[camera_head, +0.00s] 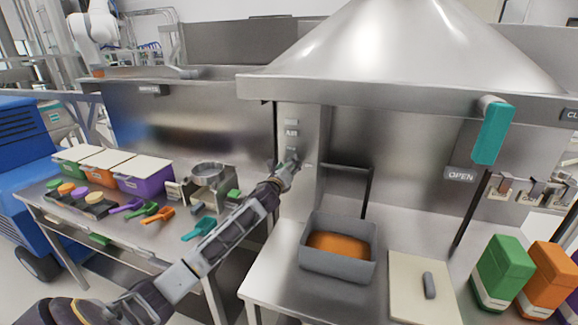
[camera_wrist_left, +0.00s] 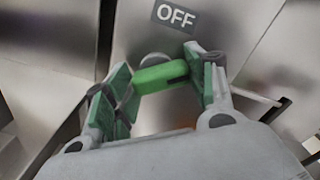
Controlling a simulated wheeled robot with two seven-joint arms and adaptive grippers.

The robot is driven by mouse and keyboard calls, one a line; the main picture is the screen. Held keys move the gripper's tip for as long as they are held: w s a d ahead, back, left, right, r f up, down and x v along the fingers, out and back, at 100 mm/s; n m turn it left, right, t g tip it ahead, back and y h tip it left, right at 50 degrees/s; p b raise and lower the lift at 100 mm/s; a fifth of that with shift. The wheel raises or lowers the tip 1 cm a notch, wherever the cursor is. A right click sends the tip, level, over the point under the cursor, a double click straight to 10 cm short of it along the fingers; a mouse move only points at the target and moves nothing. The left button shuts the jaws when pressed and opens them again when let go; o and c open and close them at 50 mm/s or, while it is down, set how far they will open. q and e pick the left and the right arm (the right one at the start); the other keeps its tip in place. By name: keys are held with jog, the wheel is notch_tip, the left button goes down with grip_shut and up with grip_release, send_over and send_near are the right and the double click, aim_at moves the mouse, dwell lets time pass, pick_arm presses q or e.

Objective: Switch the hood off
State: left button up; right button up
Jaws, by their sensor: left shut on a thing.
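The steel hood (camera_head: 390,45) spans the upper right of the head view. A narrow steel panel (camera_head: 312,140) below its left edge carries small labels, too small to read there. My left arm reaches up to this panel, with its gripper (camera_head: 290,164) at the panel's face. In the left wrist view, the left gripper (camera_wrist_left: 165,82) is shut on a green switch knob (camera_wrist_left: 163,74), which lies between its green finger pads. An OFF label (camera_wrist_left: 175,15) sits on the panel just above the knob. The knob is hidden in the head view. My right gripper is not in view.
A grey bin (camera_head: 337,270) with orange contents stands under the hood, beside a pale board (camera_head: 420,288). A teal handle (camera_head: 493,134) hangs from the hood's front edge. Green (camera_head: 503,270) and orange (camera_head: 548,277) boxes stand at right. Lidded bins and scoops cover the left table (camera_head: 165,235).

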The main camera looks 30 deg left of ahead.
pick_arm(q)
jog(key=shift+a+n+p, duration=0.15)
jog(key=shift+n+p, duration=0.55)
jog(key=shift+n, duration=2.05)
jog(key=shift+a+n+p, duration=0.1)
jog(key=shift+n+p, duration=0.55)
jog(key=shift+n, duration=2.1)
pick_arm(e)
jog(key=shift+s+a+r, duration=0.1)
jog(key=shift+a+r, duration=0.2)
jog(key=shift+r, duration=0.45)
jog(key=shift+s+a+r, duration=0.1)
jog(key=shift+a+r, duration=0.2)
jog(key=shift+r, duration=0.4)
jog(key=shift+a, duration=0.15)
pick_arm(q)
jog(key=o, duration=1)
jog(key=shift+s, duration=0.1)
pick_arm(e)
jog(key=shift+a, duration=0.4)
